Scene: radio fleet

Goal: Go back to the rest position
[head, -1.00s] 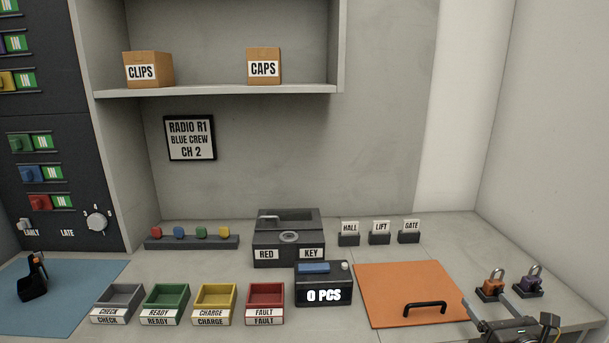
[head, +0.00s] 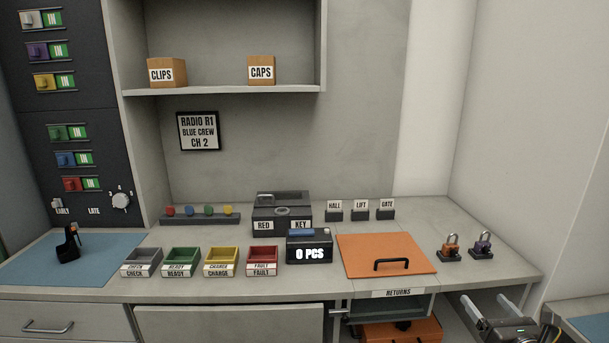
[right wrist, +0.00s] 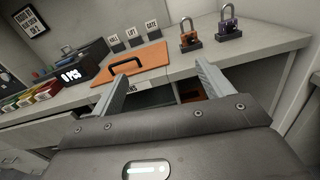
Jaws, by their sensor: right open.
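My right gripper (head: 484,306) is at the lower right of the head view, in front of the bench's front edge. In the right wrist view its two fingers (right wrist: 162,82) stand wide apart with nothing between them. The orange board (head: 365,252) with a black handle lies on the bench beyond it. The orange padlock (head: 451,242) and the purple padlock (head: 483,240) stand on black bases at the bench's right end, apart from the gripper. My left gripper is not in view.
The bench (head: 320,287) holds small labelled trays, a black RED KEY box (head: 283,216) and a counter reading 0 PCS (head: 309,247). A black device (head: 69,243) stands on a blue mat (head: 105,255) at left. Below the bench, a RETURNS opening (head: 390,312) shows an orange case (head: 400,331).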

